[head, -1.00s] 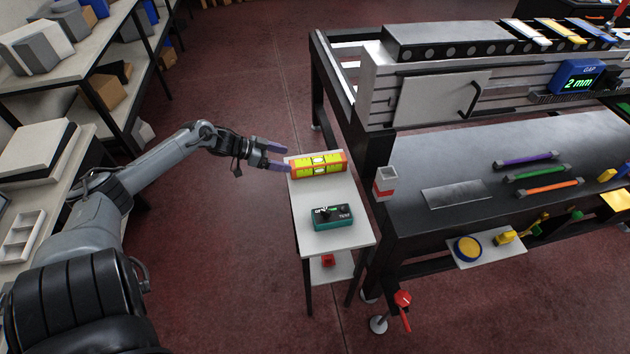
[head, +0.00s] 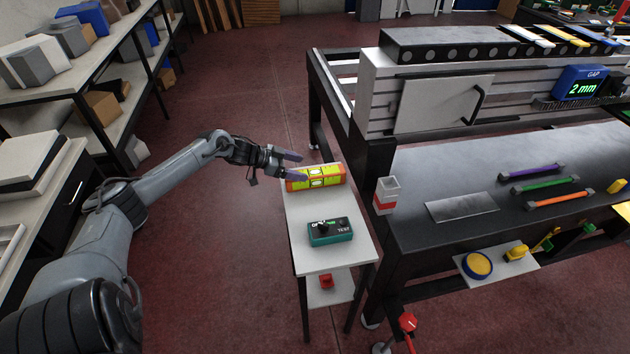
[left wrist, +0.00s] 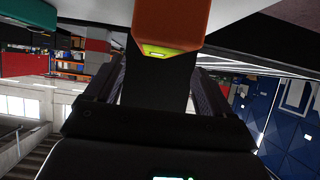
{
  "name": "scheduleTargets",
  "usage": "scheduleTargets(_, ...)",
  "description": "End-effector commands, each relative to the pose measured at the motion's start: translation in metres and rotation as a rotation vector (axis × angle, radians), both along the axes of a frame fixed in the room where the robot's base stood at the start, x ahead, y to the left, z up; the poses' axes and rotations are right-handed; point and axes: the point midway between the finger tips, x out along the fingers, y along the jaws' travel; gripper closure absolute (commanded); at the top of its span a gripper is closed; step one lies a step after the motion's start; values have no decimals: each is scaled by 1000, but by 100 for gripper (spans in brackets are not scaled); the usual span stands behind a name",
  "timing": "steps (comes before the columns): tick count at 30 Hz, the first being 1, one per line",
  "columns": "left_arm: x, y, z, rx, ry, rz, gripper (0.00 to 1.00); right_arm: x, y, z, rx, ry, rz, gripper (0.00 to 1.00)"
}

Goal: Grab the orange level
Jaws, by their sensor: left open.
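The level (head: 317,178) is a yellow-green bar with orange ends. It lies across the far end of a small white side table (head: 318,256). My left gripper (head: 302,166) is open at the level's left end, its purple-grey fingers reaching past that end in the head view. In the left wrist view the level's orange end (left wrist: 172,22) fills the top middle, ahead of and between the two dark fingers (left wrist: 165,85). I cannot tell whether the fingers touch it. My right gripper is not in view.
A green tester box (head: 330,231) sits nearer on the same table. A red item (head: 326,281) lies on its lower shelf. Shelves (head: 100,80) stand at the left.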

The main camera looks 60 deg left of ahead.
Motion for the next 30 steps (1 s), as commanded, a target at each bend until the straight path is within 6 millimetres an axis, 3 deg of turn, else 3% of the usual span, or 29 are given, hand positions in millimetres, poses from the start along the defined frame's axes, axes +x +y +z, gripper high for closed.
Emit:
scheduleTargets(8, 8, -5, -8, -1, -3, 0, 17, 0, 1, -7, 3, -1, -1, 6)
scheduleTargets(19, 36, -19, -29, -1, -3, 1, 17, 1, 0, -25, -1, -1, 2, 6)
scheduleTargets(30, 40, -21, -32, 0, 1, 0, 17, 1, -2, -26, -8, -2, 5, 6)
